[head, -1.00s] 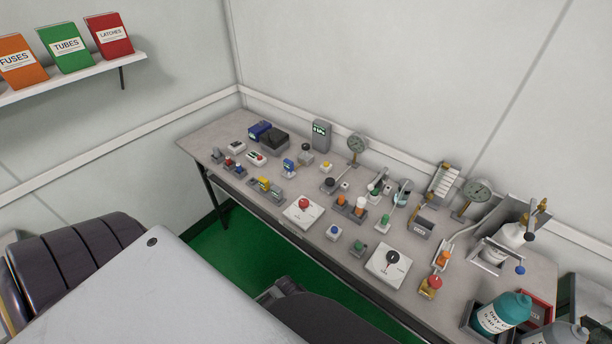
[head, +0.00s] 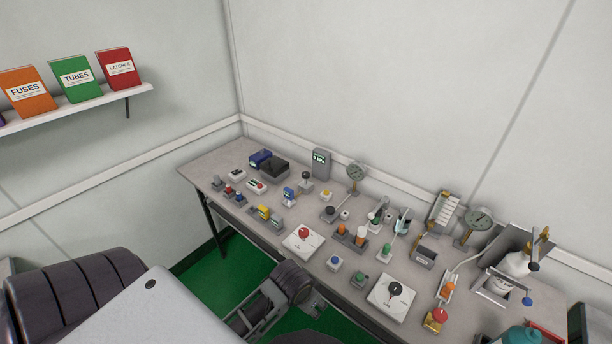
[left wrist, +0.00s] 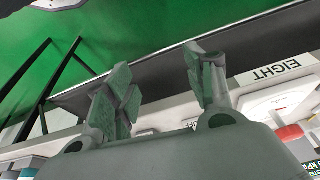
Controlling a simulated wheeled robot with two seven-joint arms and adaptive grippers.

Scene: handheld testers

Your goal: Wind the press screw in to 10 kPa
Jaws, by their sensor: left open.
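I cannot tell for sure which fitting is the press screw. A round dial gauge (head: 357,172) stands at the back of the bench, with a black knob (head: 329,212) on a grey base in front of it. A grey display box (head: 321,162) stands left of that gauge; its figures are too small to read. My left gripper (head: 305,290) is low at the bench's front edge, apart from these fittings. In the left wrist view its two fingers (left wrist: 160,88) are spread with nothing between them. My right gripper is out of view.
The bench (head: 240,168) is crowded with small testers. A red knob (head: 303,232) on a white plate and a black-knobbed white plate (head: 383,305) lie near its front edge. A second gauge (head: 479,218) and a bottle stand (head: 510,270) are at right. Green floor (head: 215,275) is open below.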

